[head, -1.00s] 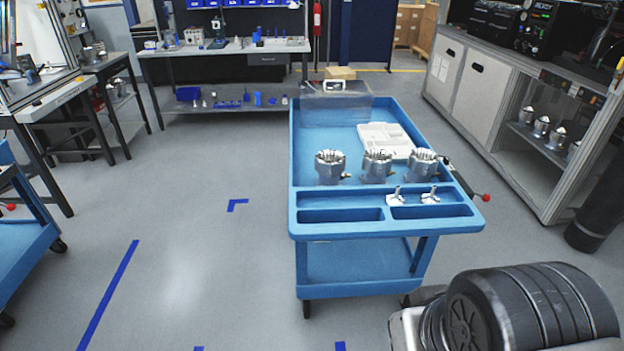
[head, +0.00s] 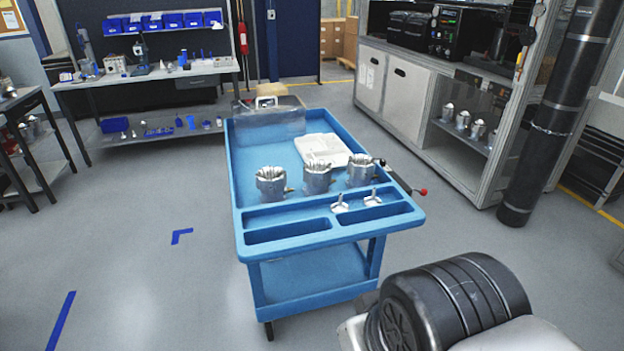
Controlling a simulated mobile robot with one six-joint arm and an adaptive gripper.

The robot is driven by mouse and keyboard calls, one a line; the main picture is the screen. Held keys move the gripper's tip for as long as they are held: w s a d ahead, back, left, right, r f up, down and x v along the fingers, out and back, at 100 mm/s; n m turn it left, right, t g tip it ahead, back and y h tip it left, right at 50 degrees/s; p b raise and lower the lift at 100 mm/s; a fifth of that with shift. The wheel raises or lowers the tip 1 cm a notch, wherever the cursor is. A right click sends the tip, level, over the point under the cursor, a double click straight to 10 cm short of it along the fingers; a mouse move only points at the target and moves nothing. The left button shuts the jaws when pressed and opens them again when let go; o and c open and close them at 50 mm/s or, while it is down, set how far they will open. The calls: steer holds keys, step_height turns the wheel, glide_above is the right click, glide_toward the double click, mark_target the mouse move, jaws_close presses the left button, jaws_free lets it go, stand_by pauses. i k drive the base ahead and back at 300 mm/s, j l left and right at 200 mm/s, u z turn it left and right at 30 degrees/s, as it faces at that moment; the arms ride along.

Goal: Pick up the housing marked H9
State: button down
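Three silvery machined housings stand upright in a row on the blue cart (head: 240,215): a left one (head: 271,184), a middle one (head: 317,178) and a right one (head: 361,171). Their tops have several upright prongs. No marking can be read on any of them, so I cannot tell which is H9. More silvery housings (head: 462,121) stand on a shelf of the grey cabinet at the right. My gripper is not in view; only a dark, rounded part of my own body shows at the lower right.
A workbench (head: 150,80) stands at the back left. The floor left of the cart is clear.

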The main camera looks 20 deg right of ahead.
mark_target(361, 168)
steer(key=i+l, duration=1.7)
steer(key=l, duration=0.2)
